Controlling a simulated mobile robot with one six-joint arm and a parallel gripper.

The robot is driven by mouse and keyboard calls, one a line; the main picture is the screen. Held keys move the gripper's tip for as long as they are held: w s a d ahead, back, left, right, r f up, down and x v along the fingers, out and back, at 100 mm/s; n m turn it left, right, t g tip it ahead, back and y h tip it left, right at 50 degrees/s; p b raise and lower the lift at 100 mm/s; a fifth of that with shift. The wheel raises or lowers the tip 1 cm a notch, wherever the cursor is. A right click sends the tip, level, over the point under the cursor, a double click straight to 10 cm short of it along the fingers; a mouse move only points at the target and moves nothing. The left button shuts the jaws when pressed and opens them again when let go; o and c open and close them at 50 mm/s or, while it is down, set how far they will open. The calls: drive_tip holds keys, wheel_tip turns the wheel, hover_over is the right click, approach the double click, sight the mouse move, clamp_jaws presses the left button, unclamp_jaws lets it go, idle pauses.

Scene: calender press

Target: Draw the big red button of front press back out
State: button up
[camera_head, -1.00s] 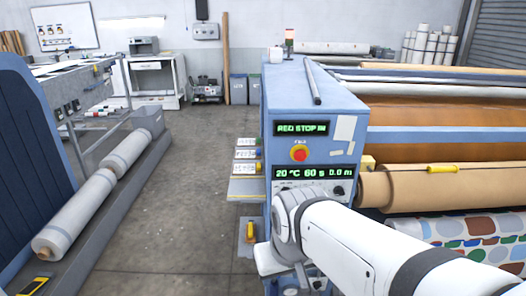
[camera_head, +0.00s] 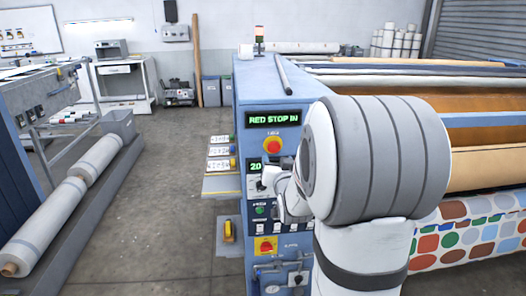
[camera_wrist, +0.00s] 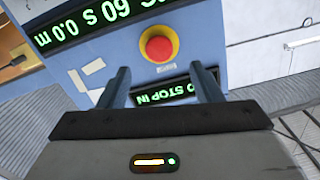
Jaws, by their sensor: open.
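The big red button (camera_head: 272,145) sits in a yellow ring on the blue end panel of the front press (camera_head: 240,95). The display (camera_head: 274,119) above it reads "RED STOP IN". In the wrist view, the red button (camera_wrist: 157,46) shows beyond my fingertips, roughly centred between them, with the picture turned upside down. My gripper (camera_wrist: 160,67) is open and empty, its two dark fingers apart and not visibly touching the button. In the head view my arm covers the panel's right side, and my fingers are hard to make out.
A second display (camera_head: 255,166) is partly hidden by my wrist. Below are small controls and a red knob on a yellow plate (camera_head: 266,246). Labelled shelves (camera_head: 220,165) jut out left of the panel. A patterned roll (camera_head: 470,232) lies right. The grey floor (camera_head: 165,190) at left is clear.

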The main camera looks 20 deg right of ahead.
sight(274, 147)
drive_tip(key=p+x, duration=0.2)
drive_tip(key=x, duration=0.6)
drive_tip(key=shift+r, duration=0.15)
drive_tip(key=shift+c, duration=0.2)
clamp_jaws()
